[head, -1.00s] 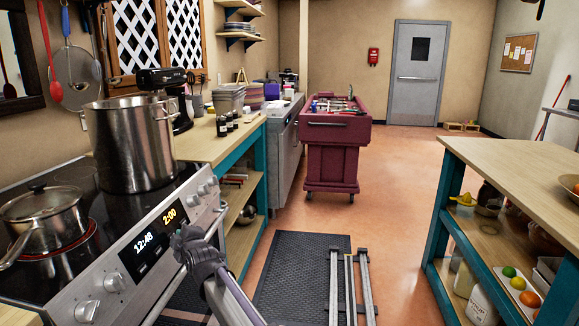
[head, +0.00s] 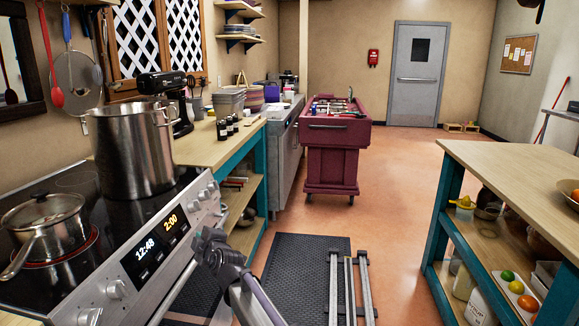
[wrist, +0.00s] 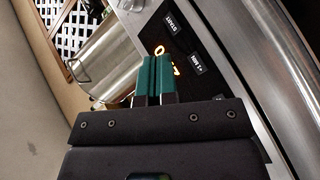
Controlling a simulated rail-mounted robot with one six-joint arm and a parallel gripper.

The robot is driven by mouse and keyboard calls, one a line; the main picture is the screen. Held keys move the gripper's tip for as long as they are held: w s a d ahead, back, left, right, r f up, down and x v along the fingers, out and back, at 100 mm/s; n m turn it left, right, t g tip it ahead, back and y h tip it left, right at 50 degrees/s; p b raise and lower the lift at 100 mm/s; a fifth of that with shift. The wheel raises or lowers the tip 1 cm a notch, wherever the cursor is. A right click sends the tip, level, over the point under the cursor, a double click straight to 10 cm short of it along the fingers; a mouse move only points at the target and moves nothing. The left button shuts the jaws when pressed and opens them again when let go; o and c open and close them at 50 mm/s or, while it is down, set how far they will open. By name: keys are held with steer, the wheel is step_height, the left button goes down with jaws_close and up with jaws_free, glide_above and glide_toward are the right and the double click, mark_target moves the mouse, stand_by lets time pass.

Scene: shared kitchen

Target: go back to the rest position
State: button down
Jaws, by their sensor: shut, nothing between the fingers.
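My gripper (head: 208,243) is in front of the stove's control panel in the head view, apart from its knobs as far as I can tell. In the wrist view its two green-tipped fingers (wrist: 153,78) are together with nothing between them. The stove's panel (wrist: 190,50) with its lit display fills the view behind the fingers. My arm reaches up from the bottom of the head view.
A large steel pot (head: 133,150) stands on the stove (head: 75,205), with a lidded saucepan (head: 45,228) on a glowing ring at the left. Black mats (head: 300,270) lie on the floor. A wooden-topped island (head: 520,165) stands at right. The floor toward the red cart (head: 332,160) is open.

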stand_by(0.4)
steer(key=s+d+f+m+g+h, duration=0.2)
steer(key=s+d+f+m+g, duration=0.35)
steer(key=s+f, duration=0.35)
steer(key=s+d+f+m+g+h, duration=0.2)
steer(key=s+d+m+g+h, duration=0.3)
steer(key=d, duration=0.6)
steer(key=s+d+f+m, duration=0.2)
steer(key=s+d+m, duration=0.2)
steer(key=s+d, duration=0.55)
steer(key=s+d+f+m+g+h, duration=0.2)
steer(key=s+d+m+g+h, duration=0.15)
steer(key=d, duration=1.05)
step_height(320, 180, up, 23)
steer(key=d+m+p, duration=0.1)
steer(key=d+p, duration=0.1)
steer(key=p, duration=2)
steer(key=shift+f+t+y, duration=0.15)
steer(key=shift+t+y, duration=0.25)
steer(key=shift+y, duration=0.05)
